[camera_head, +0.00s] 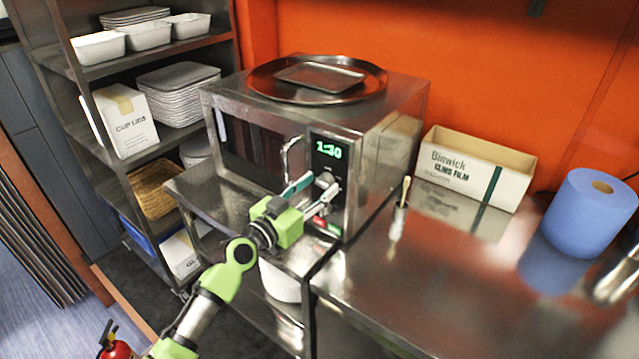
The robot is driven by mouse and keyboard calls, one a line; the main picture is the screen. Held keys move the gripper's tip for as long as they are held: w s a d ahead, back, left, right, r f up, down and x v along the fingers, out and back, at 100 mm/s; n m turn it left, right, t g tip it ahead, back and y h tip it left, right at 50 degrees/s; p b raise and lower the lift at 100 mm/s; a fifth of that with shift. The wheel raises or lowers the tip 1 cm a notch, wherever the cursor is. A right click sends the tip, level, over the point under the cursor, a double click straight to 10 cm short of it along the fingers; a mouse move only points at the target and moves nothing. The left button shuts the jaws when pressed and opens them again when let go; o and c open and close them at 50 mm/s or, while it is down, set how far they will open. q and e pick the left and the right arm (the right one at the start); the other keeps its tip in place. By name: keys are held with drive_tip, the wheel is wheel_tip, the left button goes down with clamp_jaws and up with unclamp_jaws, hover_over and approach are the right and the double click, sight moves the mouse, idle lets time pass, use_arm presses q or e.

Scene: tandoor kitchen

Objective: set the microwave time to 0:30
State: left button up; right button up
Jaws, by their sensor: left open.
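The steel microwave (282,145) stands on a metal counter against the orange wall, with its door shut. Its green display (328,150) reads 1:30. A round knob (325,181) is on the control panel below the display. Green and red buttons (326,227) sit lower on the panel. My left gripper (316,190) is open in front of the panel, with its fingertips at the knob. I cannot tell whether the fingers touch the knob, and they partly cover it. My right gripper is not in view.
A round tray (262,86) with a smaller rectangular tray lies on top of the microwave. To the right are a cling film box (470,165) and a blue paper roll (590,215). A shelf rack (85,118) stands at left.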

use_arm(q)
drive_tip(key=shift+w+d, duration=0.35)
drive_tip(key=shift+w, duration=0.1)
drive_tip(key=c, duration=1.1)
